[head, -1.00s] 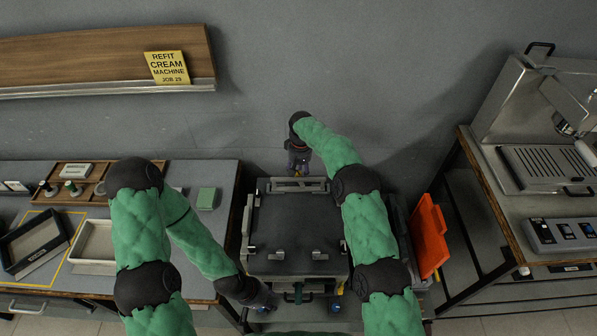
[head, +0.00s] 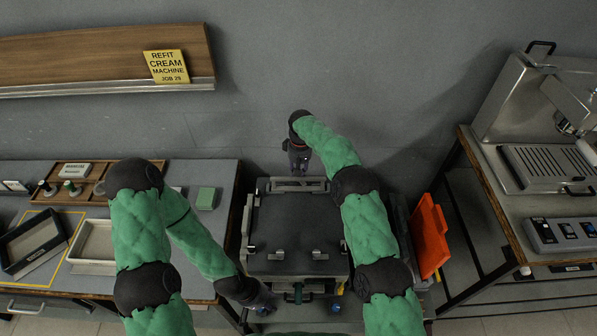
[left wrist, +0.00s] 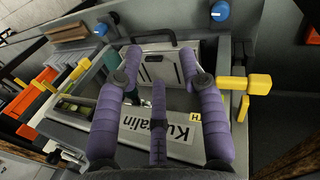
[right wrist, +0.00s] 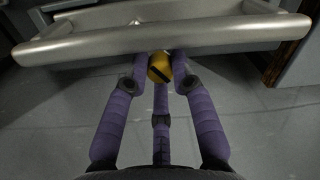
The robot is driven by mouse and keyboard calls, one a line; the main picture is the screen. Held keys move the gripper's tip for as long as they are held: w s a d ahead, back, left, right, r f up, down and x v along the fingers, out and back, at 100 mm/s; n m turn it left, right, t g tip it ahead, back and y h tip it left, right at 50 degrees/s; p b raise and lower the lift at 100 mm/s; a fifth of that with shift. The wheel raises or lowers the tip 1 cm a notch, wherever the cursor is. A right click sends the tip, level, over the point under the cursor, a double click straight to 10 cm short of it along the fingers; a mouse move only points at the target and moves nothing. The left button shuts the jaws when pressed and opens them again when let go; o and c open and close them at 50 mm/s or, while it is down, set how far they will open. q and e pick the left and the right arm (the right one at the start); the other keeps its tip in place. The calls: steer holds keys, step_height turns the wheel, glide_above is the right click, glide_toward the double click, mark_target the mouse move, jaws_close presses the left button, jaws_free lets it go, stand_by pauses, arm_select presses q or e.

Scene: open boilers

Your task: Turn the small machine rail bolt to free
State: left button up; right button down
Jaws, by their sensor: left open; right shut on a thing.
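The small machine (head: 297,225) with a dark flat top stands in the middle of the head view. A pale rail (head: 297,186) runs along its back edge. My right gripper (head: 299,166) is behind that rail. In the right wrist view, my right gripper (right wrist: 160,72) is shut on a yellow bolt (right wrist: 159,64) with a dark slot across it. The rail (right wrist: 165,38) crosses above the fingers there. My left gripper (head: 268,304) is at the machine's front left. In the left wrist view it (left wrist: 175,55) is open and empty, in front of a labelled panel (left wrist: 170,135).
An orange panel (head: 429,237) stands close to the machine's right side. A side table with trays (head: 93,240) is at left, and a bench with a steel machine (head: 545,165) is at right. Yellow handles (left wrist: 246,84) and blue knobs (left wrist: 219,11) show in the left wrist view.

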steer(key=n, duration=0.5)
steer(key=shift+n+b, duration=0.3)
steer(key=shift+b, duration=0.1)
steer(key=n, duration=0.4)
steer(key=shift+n, duration=0.4)
steer(key=shift+n+h, duration=0.3)
steer(key=c, duration=1.1)
jaws_free()
steer(key=shift+o, duration=0.2)
steer(key=shift+w+r, duration=0.2)
steer(key=shift+r, duration=3.5)
